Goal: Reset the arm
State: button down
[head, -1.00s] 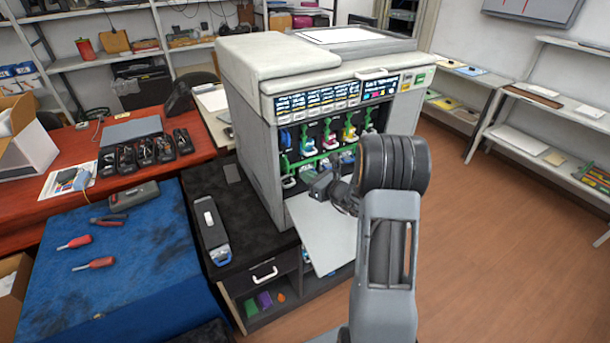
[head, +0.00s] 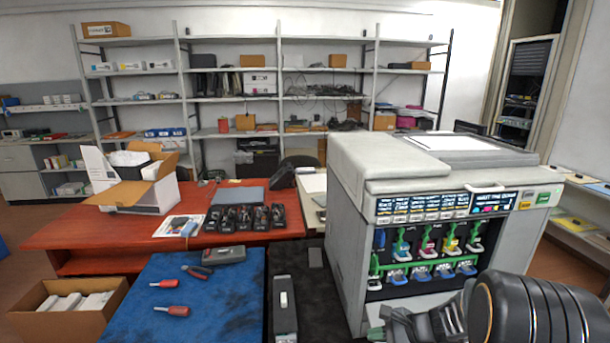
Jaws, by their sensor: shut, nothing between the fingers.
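My gripper (head: 440,325) shows at the bottom of the head view, in front of the lower front of the printer, partly cut off by the frame edge. It is shut and holds nothing. My thick black arm joint fills the lower right corner. The grey-white printer (head: 350,195) stands right of the middle. Its open front shows several toner cartridges (head: 428,240) with coloured handles in a row, and blue-tipped parts (head: 422,273) below them. My arm hides the printer's lower right part.
A dark cabinet top with a long black cartridge (head: 284,310) lies left of the printer. The blue mat (head: 215,315) holds screwdrivers and pliers. The red table (head: 85,235) bears an open carton (head: 140,190) and several black units. Shelves line the back wall.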

jog(key=s+a+r+n+h, duration=0.1)
jog(key=s+r+n+h, duration=0.8)
jog(key=n, duration=0.8)
jog(key=s+r, duration=0.3)
jog(key=s, duration=0.2)
jog(key=shift+a+r+h, duration=0.2)
jog(key=shift+r+h, duration=0.1)
jog(key=shift+r, duration=0.05)
